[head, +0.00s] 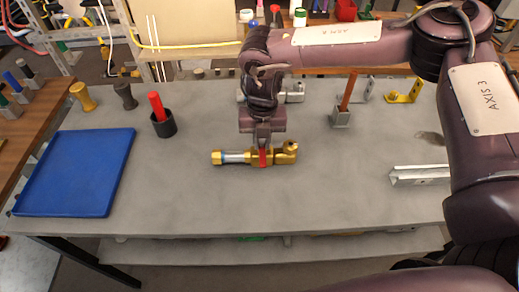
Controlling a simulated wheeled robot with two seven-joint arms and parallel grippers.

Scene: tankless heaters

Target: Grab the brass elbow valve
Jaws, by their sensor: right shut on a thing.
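The brass elbow valve (284,155) lies horizontally at the middle of the grey table, with its elbow end to the right and a whitish-blue section towards its left end. My right gripper (263,153) comes down on it from above and is shut on its middle. The red part at the gripper's fingers hides a little of the valve's body. I cannot tell whether the valve touches the table or is slightly raised. My left gripper is not in view.
A blue tray (120,165) lies at the left of the grey table (300,205). A metal channel (420,176) lies at the right. A yellow bracket (404,92) is at the back right. The front middle is clear.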

